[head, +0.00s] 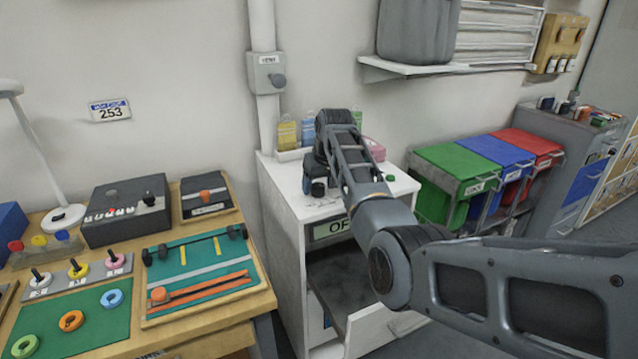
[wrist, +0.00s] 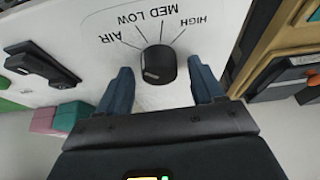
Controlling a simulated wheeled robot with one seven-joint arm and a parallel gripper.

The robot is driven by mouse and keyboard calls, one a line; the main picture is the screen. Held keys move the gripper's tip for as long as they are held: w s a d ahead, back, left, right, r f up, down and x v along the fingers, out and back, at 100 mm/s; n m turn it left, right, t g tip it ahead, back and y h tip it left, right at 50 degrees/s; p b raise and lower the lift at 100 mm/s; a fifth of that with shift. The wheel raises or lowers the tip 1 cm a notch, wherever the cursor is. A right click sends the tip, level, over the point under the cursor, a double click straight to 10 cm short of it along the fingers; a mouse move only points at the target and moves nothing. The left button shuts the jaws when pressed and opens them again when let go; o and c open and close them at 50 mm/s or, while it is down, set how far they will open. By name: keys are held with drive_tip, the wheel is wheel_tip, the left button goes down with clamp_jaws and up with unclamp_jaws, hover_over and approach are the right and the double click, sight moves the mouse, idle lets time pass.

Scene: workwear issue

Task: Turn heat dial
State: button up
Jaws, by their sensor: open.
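The heat dial (wrist: 160,66) is a round black knob on a white panel. Labels AIR, LOW, MED and HIGH with thin lines fan around one side of it. A pale mark shows on the knob's lower left in the wrist view. My gripper (wrist: 161,74) is open, with one blue-grey finger on each side of the dial; gaps show, and I cannot tell how deep the fingers reach.
A dark handle-like part (wrist: 42,66) lies left of the dial in the wrist view. Bottles (head: 288,134) stand behind my gripper. A wooden bench (head: 262,300) with boards stands left; green, blue and red bins (head: 455,160) stand right. The cabinet's lower front is open.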

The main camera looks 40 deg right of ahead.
drive_tip(key=c, duration=1)
drive_tip(key=shift+c, duration=0.2)
